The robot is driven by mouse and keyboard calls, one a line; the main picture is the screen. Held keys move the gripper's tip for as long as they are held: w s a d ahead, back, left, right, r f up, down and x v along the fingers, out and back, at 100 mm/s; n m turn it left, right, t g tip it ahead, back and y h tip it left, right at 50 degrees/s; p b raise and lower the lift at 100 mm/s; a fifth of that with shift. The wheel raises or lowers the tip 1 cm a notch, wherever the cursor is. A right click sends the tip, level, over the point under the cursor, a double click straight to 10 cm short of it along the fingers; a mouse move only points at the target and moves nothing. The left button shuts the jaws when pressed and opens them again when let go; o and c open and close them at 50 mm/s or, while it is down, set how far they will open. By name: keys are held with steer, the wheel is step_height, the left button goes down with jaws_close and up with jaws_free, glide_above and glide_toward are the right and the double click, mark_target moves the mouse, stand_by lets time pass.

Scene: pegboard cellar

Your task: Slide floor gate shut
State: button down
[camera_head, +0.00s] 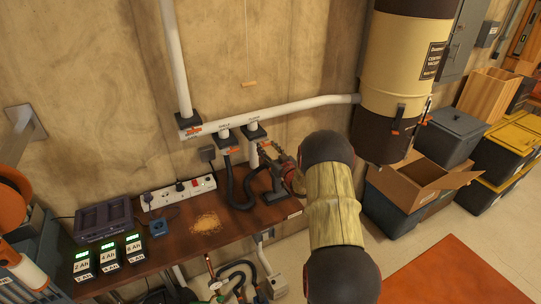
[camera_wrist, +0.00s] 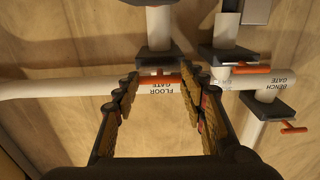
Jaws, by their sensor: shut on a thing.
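The floor gate (camera_wrist: 155,57) is a dark plate block on the white pipe, with an upside-down "FLOOR GATE" label beside it in the wrist view. Its orange handle (camera_wrist: 150,80) runs across between my fingertips. My gripper (camera_wrist: 158,85) is shut on this handle, one finger at each end; the exact contact is partly hidden by the fingers. In the head view the floor gate (camera_head: 254,132) is the rightmost of the gates on the pipe, and my gripper (camera_head: 274,150) reaches it from the lower right.
The bench gate (camera_wrist: 266,105) and another gate (camera_head: 225,138) sit close by on the same pipe. Below is a workbench (camera_head: 180,240) with a power strip (camera_head: 180,192), chargers and sawdust (camera_head: 206,223). A vacuum canister (camera_head: 400,70) hangs to the right, above an open carton (camera_head: 425,180).

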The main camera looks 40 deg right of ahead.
steer(key=shift+b+x, duration=0.55)
steer(key=shift+x, duration=0.7)
steer(key=shift+w+r, duration=0.1)
steer(key=shift+w, duration=0.05)
steer(key=c, duration=1.5)
jaws_free()
steer(key=shift+o, duration=0.6)
steer(key=shift+w+d, duration=0.1)
steer(key=shift+w, duration=0.05)
steer(key=o, duration=0.4)
steer(key=shift+c, duration=0.2)
steer(key=v, duration=1.2)
